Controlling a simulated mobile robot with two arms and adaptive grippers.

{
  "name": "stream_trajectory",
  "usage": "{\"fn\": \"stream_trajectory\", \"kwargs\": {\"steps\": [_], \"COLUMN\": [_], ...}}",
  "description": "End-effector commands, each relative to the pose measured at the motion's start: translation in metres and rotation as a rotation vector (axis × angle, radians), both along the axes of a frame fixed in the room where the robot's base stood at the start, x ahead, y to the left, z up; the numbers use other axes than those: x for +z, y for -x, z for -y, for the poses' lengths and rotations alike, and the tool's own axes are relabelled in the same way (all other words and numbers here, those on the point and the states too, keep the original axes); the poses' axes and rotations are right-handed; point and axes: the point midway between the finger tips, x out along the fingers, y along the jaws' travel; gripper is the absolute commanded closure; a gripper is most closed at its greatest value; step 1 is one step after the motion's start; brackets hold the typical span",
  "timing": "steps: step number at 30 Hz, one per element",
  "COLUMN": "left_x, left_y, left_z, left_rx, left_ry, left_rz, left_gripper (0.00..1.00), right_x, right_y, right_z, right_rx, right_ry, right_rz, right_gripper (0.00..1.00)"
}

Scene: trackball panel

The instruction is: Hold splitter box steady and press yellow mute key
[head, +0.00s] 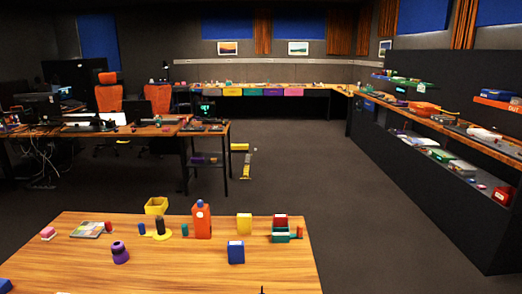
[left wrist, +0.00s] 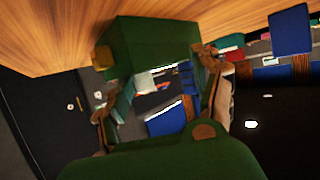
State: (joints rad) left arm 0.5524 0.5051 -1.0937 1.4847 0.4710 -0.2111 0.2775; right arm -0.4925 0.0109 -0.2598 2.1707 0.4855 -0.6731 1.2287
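In the left wrist view my left gripper (left wrist: 158,78) has its two brown and green fingers spread, with no object clearly held between them. A dark green block (left wrist: 150,45) with a brown knob lies just beyond the fingertips; it matches my gripper's housing, and I cannot tell whether it is part of me. I cannot pick out the splitter box or the yellow mute key for certain in either view. In the head view neither gripper can be made out; a tiny dark tip at the bottom edge is unclear.
The wooden table (head: 200,270) holds an orange bottle (head: 202,222), a blue box (head: 236,252), a yellow box (head: 244,224), a yellow bin (head: 156,206), a purple object (head: 120,252) and a green tray (head: 281,238). Its front middle is bare. Dark floor (head: 350,220) lies beyond, shelves right.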

Motion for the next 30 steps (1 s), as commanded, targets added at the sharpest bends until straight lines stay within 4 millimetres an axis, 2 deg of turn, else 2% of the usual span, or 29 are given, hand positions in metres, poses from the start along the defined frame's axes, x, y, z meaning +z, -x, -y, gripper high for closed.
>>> {"fn": "stream_trajectory", "kwargs": {"steps": [1,11,14,24,30], "left_x": [-0.005,-0.002,0.003,0.032,0.043], "left_y": [0.002,0.006,0.014,0.06,0.075], "left_z": [0.0,-0.004,-0.013,-0.059,-0.075], "left_rx": [-0.001,-0.002,-0.001,-0.001,-0.001], "left_ry": [-0.007,-0.006,-0.005,-0.004,-0.002], "left_rz": [-0.007,-0.006,-0.005,-0.003,-0.001], "left_gripper": [0.26,0.26,0.26,0.26,0.26], "right_x": [0.0,0.0,0.0,0.0,0.0], "right_y": [0.0,0.0,0.0,0.0,0.0], "right_z": [0.0,0.0,0.0,0.0,0.0], "right_rx": [0.0,0.0,0.0,0.0,0.0], "right_ry": [0.0,0.0,0.0,0.0,0.0], "right_rz": [0.0,0.0,0.0,0.0,0.0], "right_gripper": [1.0,1.0,1.0,1.0,1.0]}}
